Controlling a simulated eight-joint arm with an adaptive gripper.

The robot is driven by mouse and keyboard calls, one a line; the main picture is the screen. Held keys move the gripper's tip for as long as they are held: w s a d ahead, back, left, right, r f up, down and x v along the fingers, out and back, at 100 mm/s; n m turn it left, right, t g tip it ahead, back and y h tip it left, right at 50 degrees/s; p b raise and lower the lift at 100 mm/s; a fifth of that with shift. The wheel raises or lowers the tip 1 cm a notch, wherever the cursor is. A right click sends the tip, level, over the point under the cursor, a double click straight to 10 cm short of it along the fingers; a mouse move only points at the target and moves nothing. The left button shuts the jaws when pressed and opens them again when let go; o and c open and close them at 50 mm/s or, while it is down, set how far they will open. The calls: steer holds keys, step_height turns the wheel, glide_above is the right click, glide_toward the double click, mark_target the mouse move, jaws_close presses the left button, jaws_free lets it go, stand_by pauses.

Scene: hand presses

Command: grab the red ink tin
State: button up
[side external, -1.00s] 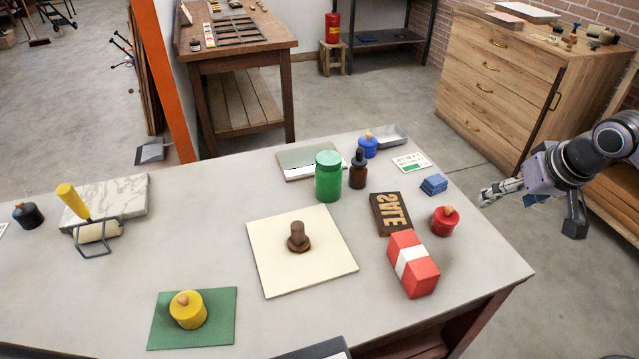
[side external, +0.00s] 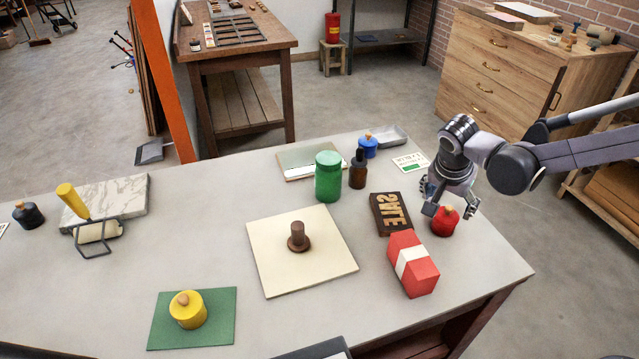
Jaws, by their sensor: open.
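The red ink tin (side external: 444,223) is a short red cylinder with a light wooden knob on its lid. It stands upright on the grey table near the right edge. My gripper (side external: 451,207) is over the tin, pointing down, with its fingers spread. One finger is at the left of the knob and the other is to the right. I cannot tell whether the fingers touch the tin.
A red box with a white band (side external: 413,264) lies just in front of the tin. A dark block with raised letters (side external: 391,214) lies close at its left. A brown bottle (side external: 358,170), a green jar (side external: 328,178) and a blue tin (side external: 368,147) stand farther back.

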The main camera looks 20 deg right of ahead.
mark_target(446, 216)
steer(key=shift+x, duration=4.6)
steer(key=shift+s, duration=0.15)
steer(key=c, duration=1.4)
